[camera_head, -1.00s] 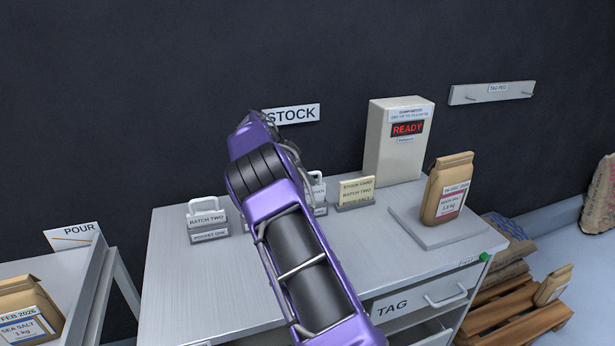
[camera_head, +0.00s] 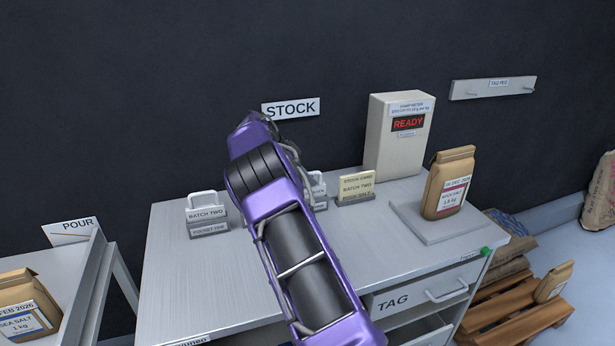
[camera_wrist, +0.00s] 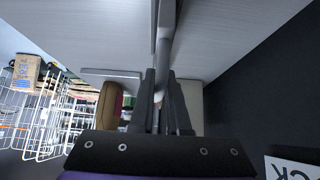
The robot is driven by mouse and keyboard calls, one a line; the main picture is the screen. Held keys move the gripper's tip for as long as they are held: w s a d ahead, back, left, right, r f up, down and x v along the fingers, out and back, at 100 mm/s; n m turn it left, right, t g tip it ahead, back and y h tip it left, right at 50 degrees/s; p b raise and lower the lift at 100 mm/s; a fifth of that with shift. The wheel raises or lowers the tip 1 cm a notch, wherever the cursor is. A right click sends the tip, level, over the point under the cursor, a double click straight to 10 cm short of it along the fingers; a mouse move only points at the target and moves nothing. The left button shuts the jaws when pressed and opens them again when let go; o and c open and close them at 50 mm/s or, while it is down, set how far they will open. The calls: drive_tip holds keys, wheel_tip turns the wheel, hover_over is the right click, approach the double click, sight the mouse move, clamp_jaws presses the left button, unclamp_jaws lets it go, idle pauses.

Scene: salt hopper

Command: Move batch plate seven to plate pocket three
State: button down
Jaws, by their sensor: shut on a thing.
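In the head view my purple arm crosses the steel bench and hides my gripper. In the wrist view my gripper (camera_wrist: 160,92) is shut on a narrow grey bar (camera_wrist: 166,35), seen nearly edge-on; its label cannot be read there. In the head view a white handled plate (camera_head: 319,188) shows partly behind my arm, its label mostly covered; I cannot tell whether it is batch plate seven. Another handled plate, marked BATCH TWO (camera_head: 206,214), stands upright at the left in a holder marked POCKET ONE (camera_head: 208,231). Pocket three is not identifiable.
A stock card (camera_head: 356,186) stands right of my arm. Behind it is a cream meter box (camera_head: 398,150) reading READY. A brown salt bag (camera_head: 449,183) stands on a grey pad (camera_head: 408,216) at right. The bench top (camera_head: 195,280) is clear at front left.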

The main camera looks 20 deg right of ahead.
drive_tip(key=shift+c, duration=1.7)
unclamp_jaws()
drive_tip(key=shift+p+v, duration=1.55)
drive_tip(key=shift+v, duration=1.45)
drive_tip(key=shift+r, duration=0.1)
